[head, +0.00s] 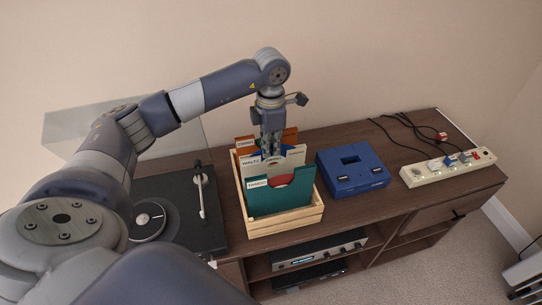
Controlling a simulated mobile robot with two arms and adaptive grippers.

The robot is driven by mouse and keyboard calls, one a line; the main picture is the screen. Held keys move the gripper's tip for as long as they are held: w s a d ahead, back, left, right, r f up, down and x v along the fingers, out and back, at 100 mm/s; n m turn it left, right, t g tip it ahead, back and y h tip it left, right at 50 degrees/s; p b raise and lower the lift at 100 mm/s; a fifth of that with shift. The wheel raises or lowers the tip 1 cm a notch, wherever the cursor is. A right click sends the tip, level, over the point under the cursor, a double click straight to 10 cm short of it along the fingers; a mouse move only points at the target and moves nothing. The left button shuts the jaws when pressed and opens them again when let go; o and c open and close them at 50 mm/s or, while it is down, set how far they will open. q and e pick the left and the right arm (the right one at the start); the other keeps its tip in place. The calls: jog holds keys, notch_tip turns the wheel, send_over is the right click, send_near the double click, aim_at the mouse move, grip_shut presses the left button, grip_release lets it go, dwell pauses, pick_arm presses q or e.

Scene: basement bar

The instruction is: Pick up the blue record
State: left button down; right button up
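A light wooden crate (285,222) stands on the cabinet and holds several upright record sleeves. The front sleeve is teal (281,196), a cream sleeve (258,171) stands behind it, and orange-brown ones (290,137) are at the back. Only a small bluish patch shows around the gripper's fingers between the cream and orange-brown sleeves; I cannot tell whether it is the blue record. My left gripper (271,150) points down at the sleeves' top edges behind the cream one. Its fingertips are partly hidden, and whether it grips anything is unclear. My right gripper is out of view.
A turntable (180,215) with a raised clear lid is left of the crate. A blue device (352,169) sits close on the right, then a white power strip (448,168) with cables. The wall is behind. A silver audio unit (318,250) is on the shelf below.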

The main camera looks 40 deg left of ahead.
pick_arm(q)
notch_tip(320, 180, up, 27)
jog(key=p, duration=1.1)
jog(key=shift+r, duration=0.15)
dwell(0.4)
